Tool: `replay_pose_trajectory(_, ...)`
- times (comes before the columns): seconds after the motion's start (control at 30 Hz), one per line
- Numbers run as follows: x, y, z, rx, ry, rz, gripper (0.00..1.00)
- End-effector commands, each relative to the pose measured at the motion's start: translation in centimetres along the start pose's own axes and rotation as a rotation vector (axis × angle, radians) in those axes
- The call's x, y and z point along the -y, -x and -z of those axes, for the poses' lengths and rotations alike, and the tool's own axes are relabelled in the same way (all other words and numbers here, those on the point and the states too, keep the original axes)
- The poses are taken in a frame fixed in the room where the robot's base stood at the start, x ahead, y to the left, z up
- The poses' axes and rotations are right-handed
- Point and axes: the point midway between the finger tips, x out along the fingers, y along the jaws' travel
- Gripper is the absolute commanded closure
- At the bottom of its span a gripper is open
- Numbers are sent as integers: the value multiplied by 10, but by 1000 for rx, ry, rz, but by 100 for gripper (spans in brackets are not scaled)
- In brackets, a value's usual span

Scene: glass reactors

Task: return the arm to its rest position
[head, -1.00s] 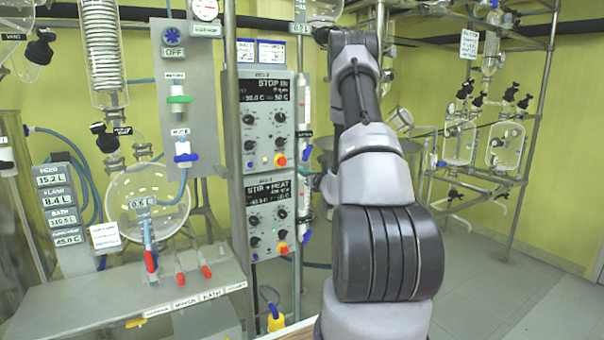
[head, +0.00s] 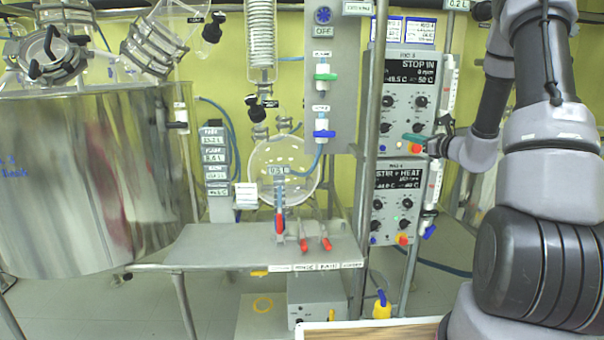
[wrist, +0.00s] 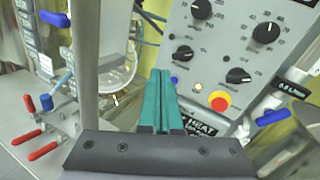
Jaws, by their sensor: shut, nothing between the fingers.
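My gripper (head: 414,138) reaches in from the right in the head view, in front of the lower edge of the upper control box (head: 398,100). Its green fingers are shut together and hold nothing. In the wrist view the closed fingers (wrist: 160,100) point toward the gap between a metal post (wrist: 85,65) and the box front (wrist: 240,40). A red button with a yellow collar (wrist: 219,101) shows just right of the fingertips there. I cannot tell whether the fingers touch the box. My arm is stretched out along the right side of the head view.
A lower STIR + HEAT box (head: 397,205) hangs below. A round glass flask (head: 283,170) stands behind a metal bench (head: 220,250) with red-handled valves. A large steel vessel (head: 90,180) fills the left. A vertical post (head: 367,120) stands close to the boxes.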

Motion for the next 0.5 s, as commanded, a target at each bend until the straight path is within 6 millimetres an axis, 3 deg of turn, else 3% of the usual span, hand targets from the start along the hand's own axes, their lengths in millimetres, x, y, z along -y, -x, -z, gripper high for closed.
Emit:
replay_pose_trajectory(0.03,-29,-1,-32,7,68,-97,100)
replay_pose_trajectory(0.2,-126,22,-99,-19,319,-421,100)
replay_pose_trajectory(0.4,-216,84,-141,-81,686,-735,100)
replay_pose_trajectory(0.5,-245,122,-150,-123,895,-859,100)
